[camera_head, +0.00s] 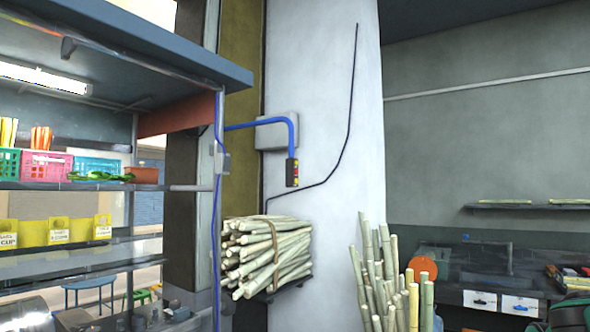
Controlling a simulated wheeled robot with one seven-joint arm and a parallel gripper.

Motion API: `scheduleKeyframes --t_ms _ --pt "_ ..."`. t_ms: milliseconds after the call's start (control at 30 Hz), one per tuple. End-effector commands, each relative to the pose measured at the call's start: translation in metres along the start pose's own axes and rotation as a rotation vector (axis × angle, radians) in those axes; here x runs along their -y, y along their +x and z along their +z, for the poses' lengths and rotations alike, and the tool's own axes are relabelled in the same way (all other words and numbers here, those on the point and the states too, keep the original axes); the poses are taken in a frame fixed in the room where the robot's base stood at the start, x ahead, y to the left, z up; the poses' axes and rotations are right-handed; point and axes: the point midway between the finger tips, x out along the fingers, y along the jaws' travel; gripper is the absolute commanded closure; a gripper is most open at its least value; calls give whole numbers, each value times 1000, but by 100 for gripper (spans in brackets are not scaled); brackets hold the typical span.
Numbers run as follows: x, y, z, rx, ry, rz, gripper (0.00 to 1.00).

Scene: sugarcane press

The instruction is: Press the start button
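A small dark control box (292,173) with yellow and red marks hangs at the end of a blue pipe (292,128), in front of the white pillar. It is the likeliest place for the start button, but it is too small for me to tell which mark is which button. The blue pipe runs left past a grey box (276,132) on the wall to the stall frame. My gripper is not in view, so I cannot see its state.
A bundle of cane (265,255) rests on a shelf below the control box. Upright cane stalks (385,290) stand in front of the pillar (330,120). A stall (110,190) with baskets stands at left. A workbench (480,295) is at right.

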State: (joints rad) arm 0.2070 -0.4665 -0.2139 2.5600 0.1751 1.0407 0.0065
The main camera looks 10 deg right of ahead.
Motion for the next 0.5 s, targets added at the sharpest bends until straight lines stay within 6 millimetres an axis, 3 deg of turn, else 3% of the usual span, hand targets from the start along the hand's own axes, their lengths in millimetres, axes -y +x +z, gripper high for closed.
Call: scheduleKeyframes --t_ms 67,400,467,500 --pt "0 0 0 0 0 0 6" --pt "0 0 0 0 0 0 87" --pt "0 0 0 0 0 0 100" --pt "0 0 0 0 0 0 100"
